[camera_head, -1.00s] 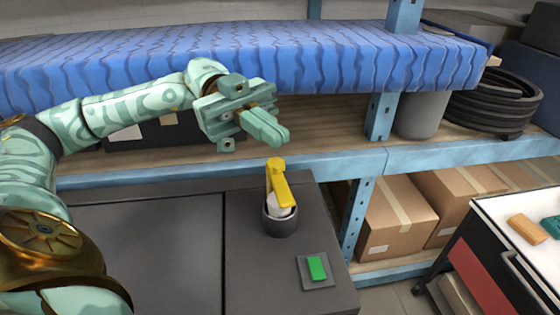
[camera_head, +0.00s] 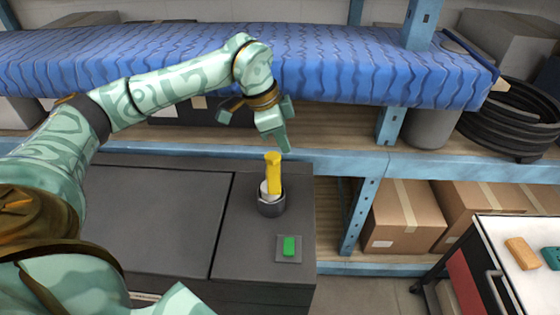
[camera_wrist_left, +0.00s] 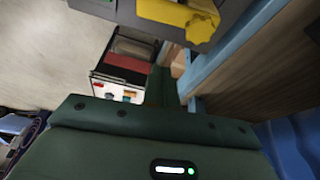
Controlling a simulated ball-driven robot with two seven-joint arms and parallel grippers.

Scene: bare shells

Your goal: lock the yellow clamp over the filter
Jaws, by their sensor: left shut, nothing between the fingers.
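The yellow clamp (camera_head: 273,174) is an arm with a thick top end. It rises over a dark round cup (camera_head: 271,207) on the grey cabinet top. The clamp also shows in the left wrist view (camera_wrist_left: 184,15), cut by the top edge. My left gripper (camera_head: 286,149) is shut and empty, pointing down just above the clamp's top end. I cannot tell whether it touches the clamp. My right gripper is not in view.
A green button (camera_head: 289,246) on a grey plate is in front of the cup. A blue-covered shelf (camera_head: 350,75) crosses behind. Cardboard boxes (camera_head: 405,216) stand on the lower shelf. A cart (camera_head: 485,258) is at the right. The cabinet top (camera_head: 150,220) left of the cup is clear.

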